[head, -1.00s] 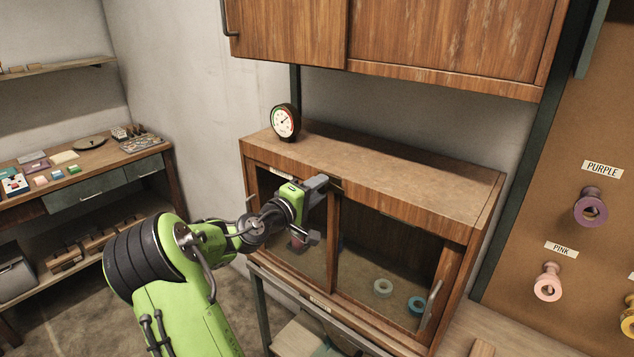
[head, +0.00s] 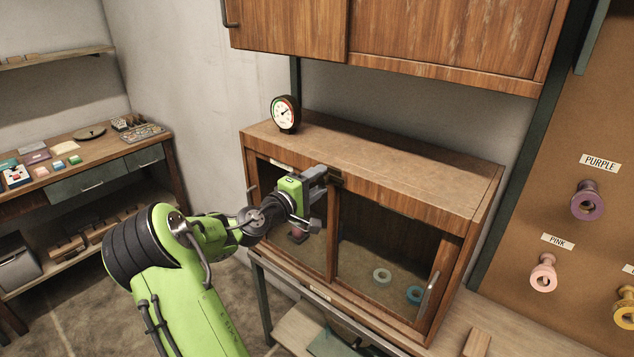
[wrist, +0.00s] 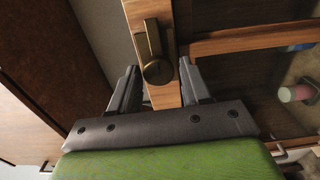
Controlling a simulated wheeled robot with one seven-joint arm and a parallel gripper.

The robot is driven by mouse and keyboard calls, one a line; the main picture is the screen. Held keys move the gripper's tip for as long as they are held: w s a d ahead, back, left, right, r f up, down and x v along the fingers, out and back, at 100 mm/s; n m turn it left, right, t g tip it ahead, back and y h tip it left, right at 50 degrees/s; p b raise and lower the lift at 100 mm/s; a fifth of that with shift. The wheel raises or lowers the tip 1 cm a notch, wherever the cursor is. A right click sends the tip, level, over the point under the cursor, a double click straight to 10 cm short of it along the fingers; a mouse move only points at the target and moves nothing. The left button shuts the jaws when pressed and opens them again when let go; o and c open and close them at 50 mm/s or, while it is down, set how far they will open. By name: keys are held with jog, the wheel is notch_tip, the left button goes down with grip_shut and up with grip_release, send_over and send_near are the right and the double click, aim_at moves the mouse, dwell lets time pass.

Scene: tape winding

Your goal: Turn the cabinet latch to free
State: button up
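The brass latch (wrist: 157,71), a round boss with a narrow lever, is on the light wooden strip of the cabinet (head: 400,168) in the wrist view. Its lever points toward the top of that picture, tilted slightly left. My gripper (wrist: 160,82) is open, one finger on each side of the boss. I see no clear finger contact with the latch. In the head view my gripper (head: 317,198) is at the upper part of the cabinet front, by the middle post, and covers much of the latch area.
A dial gauge (head: 285,114) stands on top. Wall cabinets (head: 440,40) overhang above. A pegboard (head: 560,140) with tape rolls is at right.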

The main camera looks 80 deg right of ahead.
jog(key=shift+o, duration=0.8)
jog(key=b+v, duration=0.1)
jog(key=v, duration=1.5)
jog(key=shift+d, duration=0.1)
